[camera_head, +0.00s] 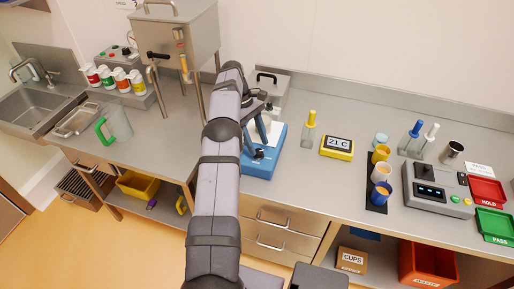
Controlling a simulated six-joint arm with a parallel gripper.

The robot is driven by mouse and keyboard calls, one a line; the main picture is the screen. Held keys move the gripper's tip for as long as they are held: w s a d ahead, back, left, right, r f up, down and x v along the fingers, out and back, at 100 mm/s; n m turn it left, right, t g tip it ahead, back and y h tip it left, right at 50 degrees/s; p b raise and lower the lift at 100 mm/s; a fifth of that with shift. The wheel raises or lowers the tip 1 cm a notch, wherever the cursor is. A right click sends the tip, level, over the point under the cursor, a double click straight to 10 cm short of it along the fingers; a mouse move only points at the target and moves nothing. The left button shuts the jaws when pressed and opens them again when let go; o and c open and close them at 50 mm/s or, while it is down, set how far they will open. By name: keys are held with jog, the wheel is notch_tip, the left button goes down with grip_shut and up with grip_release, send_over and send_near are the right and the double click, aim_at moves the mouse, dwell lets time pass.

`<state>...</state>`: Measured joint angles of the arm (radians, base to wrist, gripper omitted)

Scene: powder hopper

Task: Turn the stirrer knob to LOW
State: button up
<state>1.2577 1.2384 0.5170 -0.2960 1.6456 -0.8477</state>
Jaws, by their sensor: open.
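The stirrer (262,168) is a blue-based unit on the steel counter, right of my arm. Its small dark knob (258,154) shows on the front of the blue base; its setting and any LOW mark are too small to read. My gripper (262,134) points down over the stirrer, just behind and above the knob. It is open, with nothing seen between the fingers. It looks apart from the knob, though the exact gap cannot be told. My arm hides the stirrer's left side.
A steel hopper (178,32) on legs stands behind left. Right of the stirrer are a yellow-topped bottle (309,130), a yellow "21 C" display (337,146) and a rack of cups (376,195). A jug with a green handle (116,122) stands left. The counter in front of the display is clear.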

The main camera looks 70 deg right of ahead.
aim_at(257, 150)
notch_tip(257, 150, up, 7)
jog(key=p, duration=0.2)
jog(key=shift+r, duration=0.2)
